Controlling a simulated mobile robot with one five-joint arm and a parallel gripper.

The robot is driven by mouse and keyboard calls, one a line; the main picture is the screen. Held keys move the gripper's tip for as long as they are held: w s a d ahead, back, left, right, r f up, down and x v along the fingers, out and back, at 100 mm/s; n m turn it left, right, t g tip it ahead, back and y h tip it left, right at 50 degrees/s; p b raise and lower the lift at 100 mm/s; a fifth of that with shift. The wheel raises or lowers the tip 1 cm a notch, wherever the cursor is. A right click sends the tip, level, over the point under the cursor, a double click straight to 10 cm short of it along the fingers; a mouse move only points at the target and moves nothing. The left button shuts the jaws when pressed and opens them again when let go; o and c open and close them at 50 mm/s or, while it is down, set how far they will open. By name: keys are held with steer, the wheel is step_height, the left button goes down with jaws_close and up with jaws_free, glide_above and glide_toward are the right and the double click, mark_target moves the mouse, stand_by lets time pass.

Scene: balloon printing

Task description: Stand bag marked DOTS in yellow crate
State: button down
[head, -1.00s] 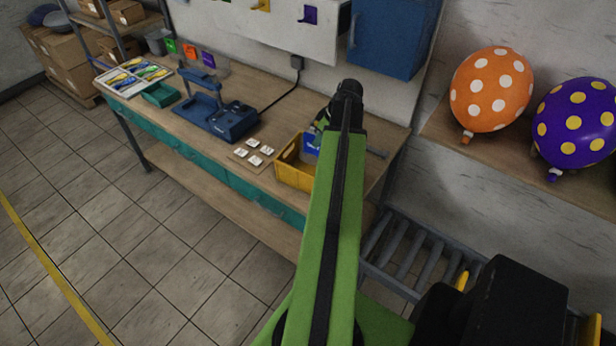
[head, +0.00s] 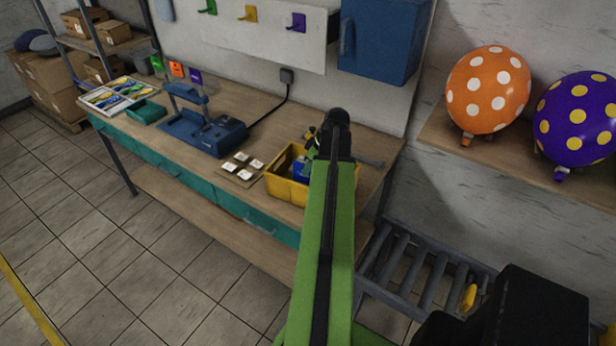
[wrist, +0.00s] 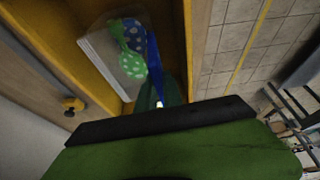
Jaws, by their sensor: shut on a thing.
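The yellow crate (head: 285,190) stands on the workbench at its right end. A blue-topped bag (head: 300,168) shows inside it, partly hidden by my arm. My gripper (head: 318,146) is over the crate, mostly hidden behind the wrist. In the wrist view my gripper (wrist: 160,98) is shut on the bag's blue part (wrist: 153,62), seen nearly edge-on. Green and blue balloons with white dots (wrist: 131,58) show beside it, within the yellow walls (wrist: 88,78). The bag's lettering and whether its base touches the crate floor cannot be seen.
White cards (head: 243,165) lie on a mat left of the crate. A blue machine (head: 205,132) and a tray of balloons (head: 115,94) stand farther left. A roller conveyor (head: 425,255) is to the right. Dotted balloons (head: 488,90) rest on a shelf.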

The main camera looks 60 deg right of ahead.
steer(key=shift+f, duration=0.65)
steer(key=c, duration=1.5)
jaws_free()
steer(key=shift+r, duration=0.1)
steer(key=shift+r, duration=0.1)
steer(key=shift+r+p, duration=0.25)
steer(key=shift+p, duration=0.1)
steer(key=p+v, duration=1)
steer(key=v, duration=0.1)
steer(key=shift+s+r+p, duration=0.2)
steer(key=shift+r+p, duration=0.15)
steer(key=shift+p, duration=0.05)
